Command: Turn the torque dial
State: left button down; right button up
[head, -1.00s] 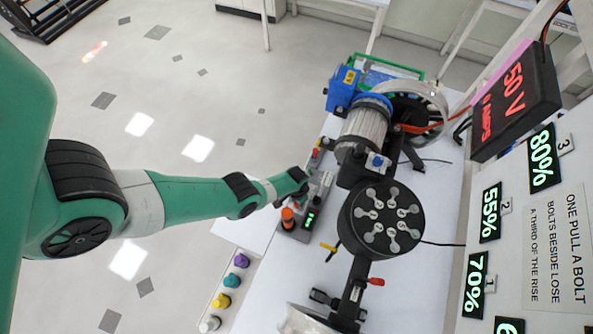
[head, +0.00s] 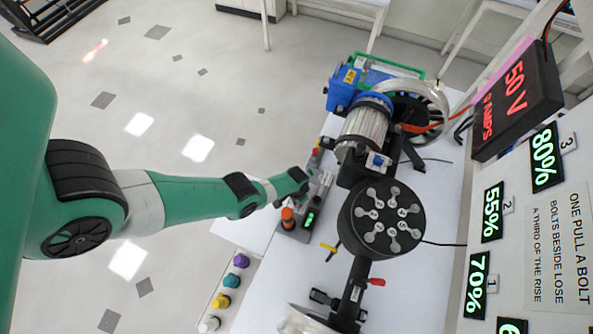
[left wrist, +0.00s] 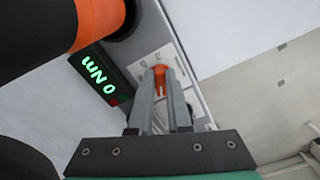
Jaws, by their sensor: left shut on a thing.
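The torque dial (left wrist: 160,73) is a small orange piece on a pale plate in the left wrist view. My left gripper (left wrist: 160,88) is shut on it, one grey finger on each side. In the head view my left gripper (head: 312,184) reaches the grey control box (head: 298,231) at the table's near edge; the dial is too small to tell there. Beside the dial, a green display (left wrist: 98,77) reads 0 Nm. My right gripper is not in view.
An orange and black cylinder (left wrist: 98,22) stands close beside the display. A round black bolt plate (head: 381,219) and a ribbed motor (head: 364,129) stand to the right. A percentage panel (head: 515,255) is at far right.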

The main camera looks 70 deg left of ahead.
pick_arm(q)
jog(key=shift+m, duration=0.3)
jog(key=m, duration=0.4)
jog(key=shift+a, duration=0.2)
jog(key=shift+a+m, duration=0.15)
jog(key=shift+m, duration=1.95)
jog(key=c, duration=0.9)
grip_release()
jog(key=shift+o, duration=0.2)
jog(key=shift+r, duration=0.1)
